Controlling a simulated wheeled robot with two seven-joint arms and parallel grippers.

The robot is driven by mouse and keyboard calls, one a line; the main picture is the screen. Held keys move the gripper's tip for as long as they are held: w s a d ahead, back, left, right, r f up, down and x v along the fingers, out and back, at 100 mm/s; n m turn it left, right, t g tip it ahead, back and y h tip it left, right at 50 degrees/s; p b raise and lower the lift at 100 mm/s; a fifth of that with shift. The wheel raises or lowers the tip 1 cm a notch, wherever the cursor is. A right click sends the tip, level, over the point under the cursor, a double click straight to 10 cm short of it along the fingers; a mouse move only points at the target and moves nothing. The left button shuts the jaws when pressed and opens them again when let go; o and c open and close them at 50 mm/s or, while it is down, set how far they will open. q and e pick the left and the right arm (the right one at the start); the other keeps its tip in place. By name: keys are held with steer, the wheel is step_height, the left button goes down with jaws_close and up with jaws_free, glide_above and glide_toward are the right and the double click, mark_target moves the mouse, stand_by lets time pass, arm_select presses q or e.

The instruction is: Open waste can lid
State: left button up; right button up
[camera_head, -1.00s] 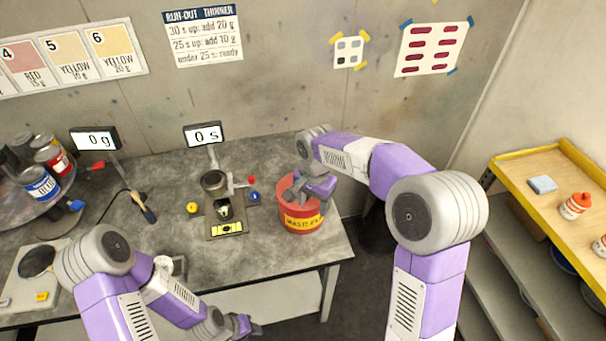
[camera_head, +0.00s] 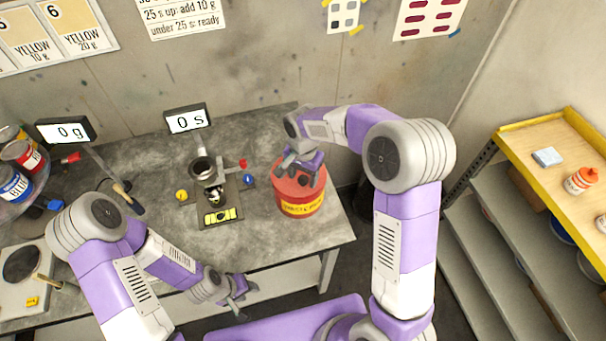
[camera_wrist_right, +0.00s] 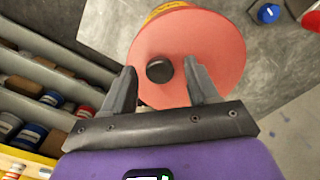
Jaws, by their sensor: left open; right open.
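The waste can (camera_head: 301,205) is a red can with a yellow label, standing near the right end of the grey bench. Its red lid (camera_wrist_right: 205,45) fills the middle of the right wrist view and lies on the can. A dark round knob (camera_wrist_right: 159,69) stands on the lid. My right gripper (camera_head: 292,165) is over the can; in the right wrist view its open fingers (camera_wrist_right: 160,80) are to either side of the knob, with a gap to each. My left gripper (camera_head: 238,290) is open and empty in front of the bench's front edge.
A viscosity cup stand (camera_head: 218,205) with a timer display (camera_head: 187,119) stands left of the can. A blue button (camera_head: 249,180) is close to the can's left. A brush (camera_head: 128,198) lies further left. A yellow-edged shelf (camera_head: 560,150) is at the right.

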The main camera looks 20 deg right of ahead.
jaws_close()
stand_by(0.4)
